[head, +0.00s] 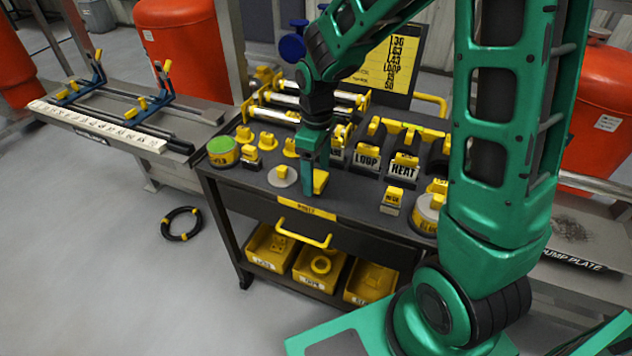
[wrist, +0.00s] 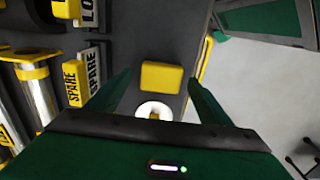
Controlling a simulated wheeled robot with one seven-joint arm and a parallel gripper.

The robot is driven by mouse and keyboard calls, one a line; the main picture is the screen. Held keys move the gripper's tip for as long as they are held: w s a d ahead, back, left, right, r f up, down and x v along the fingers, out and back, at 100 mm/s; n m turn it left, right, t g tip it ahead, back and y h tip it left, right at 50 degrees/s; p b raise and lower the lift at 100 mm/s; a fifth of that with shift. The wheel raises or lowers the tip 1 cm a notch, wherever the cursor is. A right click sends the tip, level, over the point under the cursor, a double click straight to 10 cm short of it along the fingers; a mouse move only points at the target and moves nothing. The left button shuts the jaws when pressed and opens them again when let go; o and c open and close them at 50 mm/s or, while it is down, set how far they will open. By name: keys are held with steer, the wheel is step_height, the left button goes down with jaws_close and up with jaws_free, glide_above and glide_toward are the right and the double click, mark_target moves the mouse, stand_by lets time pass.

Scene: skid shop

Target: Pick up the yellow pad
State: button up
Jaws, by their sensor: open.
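The yellow pad (wrist: 161,76) is a small rounded block lying on the dark cart top. In the wrist view it lies between my gripper's (wrist: 158,88) two green fingers, with a gap on both sides. My gripper is open and empty, pointing down at the cart top. In the head view the yellow pad (head: 320,181) shows beside my green gripper (head: 312,182), partly hidden by it, near the cart's front edge. Whether the fingertips touch the cart top cannot be told.
A white disc with a yellow knob (wrist: 153,110) lies close to the pad; it also shows in the head view (head: 283,176). Black LOOP (head: 367,158) and HEAT (head: 404,167) holders stand behind. A silver roller (wrist: 38,92) and SPARE blocks (wrist: 75,82) lie left in the wrist view.

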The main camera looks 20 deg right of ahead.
steer(key=shift+f, duration=0.9)
steer(key=c, duration=1.1)
steer(key=shift+r, duration=0.5)
steer(key=r, duration=0.3)
steer(key=shift+s+a+r, duration=0.1)
steer(key=shift+a+r, duration=0.25)
steer(key=s+a+r, duration=0.1)
steer(key=a+r, duration=0.1)
steer(key=a, duration=0.1)
steer(key=s+a+r, duration=0.1)
steer(key=a+r, duration=0.1)
steer(key=a, duration=0.2)
steer(key=s+a+r, duration=0.1)
steer(key=a+r, duration=0.1)
steer(key=a, duration=0.1)
steer(key=shift+s+a+r, duration=0.15)
steer(key=shift+s+r, duration=0.05)
steer(key=shift+s, duration=0.2)
